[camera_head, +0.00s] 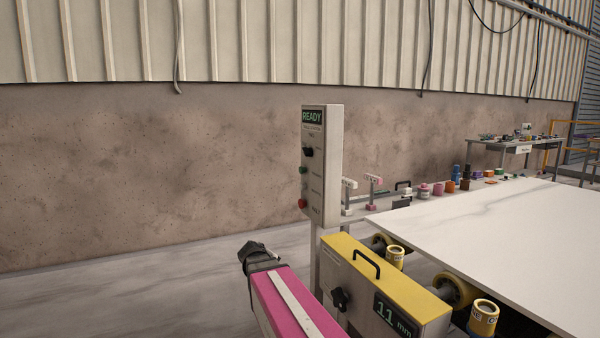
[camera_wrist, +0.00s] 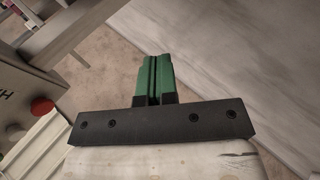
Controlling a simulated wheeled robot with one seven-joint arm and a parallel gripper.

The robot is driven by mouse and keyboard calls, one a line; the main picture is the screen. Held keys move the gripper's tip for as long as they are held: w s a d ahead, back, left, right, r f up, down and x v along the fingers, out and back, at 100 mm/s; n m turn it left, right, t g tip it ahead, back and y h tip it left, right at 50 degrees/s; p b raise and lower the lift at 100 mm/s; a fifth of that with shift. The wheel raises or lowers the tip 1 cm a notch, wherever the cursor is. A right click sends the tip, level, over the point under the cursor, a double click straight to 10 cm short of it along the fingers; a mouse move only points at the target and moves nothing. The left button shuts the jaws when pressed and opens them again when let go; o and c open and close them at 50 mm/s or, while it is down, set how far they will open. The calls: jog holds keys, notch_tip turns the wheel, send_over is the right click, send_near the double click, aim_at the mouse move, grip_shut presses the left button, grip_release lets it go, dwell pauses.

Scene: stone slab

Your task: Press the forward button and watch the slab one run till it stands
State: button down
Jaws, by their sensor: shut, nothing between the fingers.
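A grey control panel (camera_head: 325,165) stands upright on a post in the middle of the head view, its lit display (camera_head: 312,117) reading READY. Its face carries a black knob (camera_head: 308,152), a green button (camera_head: 303,170) and a red button (camera_head: 302,203); most labels are too small to read. I cannot tell which is the forward button. The white slab (camera_head: 500,230) lies flat on rollers at the right. In the wrist view, the green fingers of my gripper (camera_wrist: 157,75) are together and empty. A red button (camera_wrist: 41,106) shows at that view's left edge, apart from the fingers.
A yellow-topped box (camera_head: 400,285) with a display (camera_head: 392,316) reading 11 mm stands beside the slab. Yellow-ended rollers (camera_head: 458,290) sit at the slab's edge. A shelf of small coloured items (camera_head: 425,190) runs behind. Grey floor (camera_head: 130,290) lies clear at the left.

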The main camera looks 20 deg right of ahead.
aim_at(302, 170)
jog(key=w+d+r+n+t+h, duration=0.2)
jog(key=w+r, duration=0.4)
jog(key=r, duration=0.4)
jog(key=w+d+r+n+t+h, duration=0.1)
jog(key=w+r+n+t, duration=0.3)
jog(key=r, duration=0.7)
jog(key=w+d+r+n+t+h, duration=0.2)
jog(key=w+r+n+t+h, duration=0.2)
jog(key=w+r, duration=0.3)
notch_tip(302, 170, up, 4)
jog(key=shift+w+d+r+n, duration=0.1)
jog(key=shift+w+d+n, duration=0.25)
jog(key=shift+n, duration=0.25)
jog(key=d, duration=0.8)
jog(key=shift+w+d, duration=0.15)
jog(key=shift+d, duration=0.2)
jog(key=shift+d, duration=0.15)
jog(key=shift+d, duration=0.25)
